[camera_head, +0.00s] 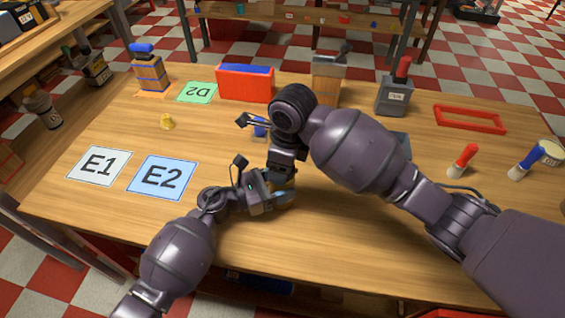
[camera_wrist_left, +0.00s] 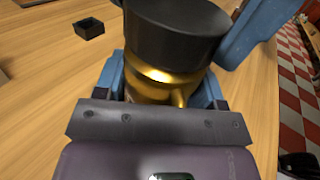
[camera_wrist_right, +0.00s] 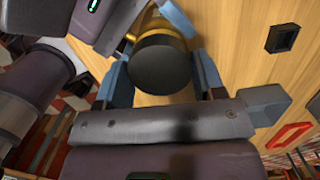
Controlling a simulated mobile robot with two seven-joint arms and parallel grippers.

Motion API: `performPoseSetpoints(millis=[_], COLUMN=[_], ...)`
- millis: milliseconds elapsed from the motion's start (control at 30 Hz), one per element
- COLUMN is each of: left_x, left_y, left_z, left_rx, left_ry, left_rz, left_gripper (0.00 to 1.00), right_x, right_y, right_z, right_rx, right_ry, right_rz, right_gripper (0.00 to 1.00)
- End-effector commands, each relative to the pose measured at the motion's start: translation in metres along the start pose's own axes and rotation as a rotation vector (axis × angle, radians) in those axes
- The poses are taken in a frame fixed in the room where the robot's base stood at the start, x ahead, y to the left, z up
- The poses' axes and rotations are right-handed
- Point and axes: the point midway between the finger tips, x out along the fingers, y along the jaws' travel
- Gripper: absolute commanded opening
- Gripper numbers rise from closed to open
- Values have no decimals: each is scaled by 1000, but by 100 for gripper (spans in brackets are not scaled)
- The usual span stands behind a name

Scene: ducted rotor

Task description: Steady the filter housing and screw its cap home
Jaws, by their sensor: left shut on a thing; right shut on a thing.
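The filter housing is a brass-coloured body (camera_wrist_left: 150,88) with a side stub, held between the blue fingers of my left gripper (camera_head: 279,197). Its black round cap (camera_wrist_left: 175,28) sits over the top of the brass body in the left wrist view. In the right wrist view the cap (camera_wrist_right: 160,65) lies between the blue fingers of my right gripper (camera_wrist_right: 163,75), with a bit of brass behind it. My right gripper comes down from above. The arms hide the housing and cap in the head view. How deep the cap is threaded cannot be told.
A red bin (camera_head: 245,83), grey container (camera_head: 394,93) and red frame (camera_head: 470,119) stand farther back. A small black square box (camera_wrist_left: 88,28) is nearby.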

Motion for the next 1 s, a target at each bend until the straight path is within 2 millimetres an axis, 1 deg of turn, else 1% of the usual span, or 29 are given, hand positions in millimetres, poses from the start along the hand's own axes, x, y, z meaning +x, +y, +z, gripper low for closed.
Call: performPoseSetpoints(millis=[33,233,367,600,633,700,800,1000], left_x=[1,1,1,1,1,1,1,1], left_y=[-1,-2,-2,-2,-2,-2,-2,-2], left_z=[-1,-1,-1,-1,-1,-1,-1,-1], left_rx=[-3,-3,-3,-2,-2,-2,-2,-2], left_ry=[1,1,1,1,2,2,1,1], left_rz=[-3,-4,-5,-4,-4,-4,-4,-3], left_gripper=[0,0,0,0,0,0,0,0], right_x=[-1,-2,-2,-2,-2,-2,-1,0], right_y=[4,2,1,1,1,1,1,1], right_z=[5,2,0,0,0,0,0,-1], right_rx=[57,216,247,245,245,244,244,245], right_ry=[-15,-9,-5,-3,-3,-3,-1,1], right_rz=[-3,-21,-25,-25,-25,-25,-25,-25], right_gripper=[40,40,40,40,64,75,88,88])
